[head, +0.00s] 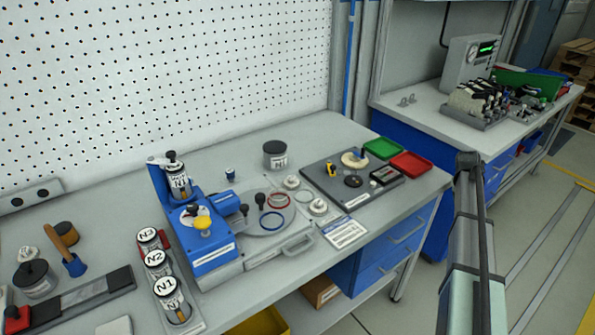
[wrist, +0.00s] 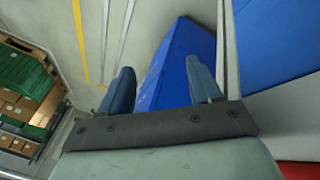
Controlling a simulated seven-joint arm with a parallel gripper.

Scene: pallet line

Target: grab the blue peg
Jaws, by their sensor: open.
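A small blue upright piece (head: 364,153), which looks like the blue peg, stands by a cream disc (head: 354,160) on the dark grey tray (head: 318,168) at the right of the bench. It is too small to make out its exact shape. Another small dark blue cylinder (head: 230,173) stands on the bench left of the tray. My gripper (wrist: 160,72) is open and empty in the wrist view, with floor and a blue surface beyond its fingers. The wrist view shows no peg. The fingers do not show in the head view.
The tray also holds a yellow piece (head: 331,169) and a black disc (head: 353,181). Green (head: 383,147) and red (head: 411,165) bins sit beside it. A blue fixture (head: 207,246) and labelled cans (head: 169,290) stand further left. My arm rises right of the bench.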

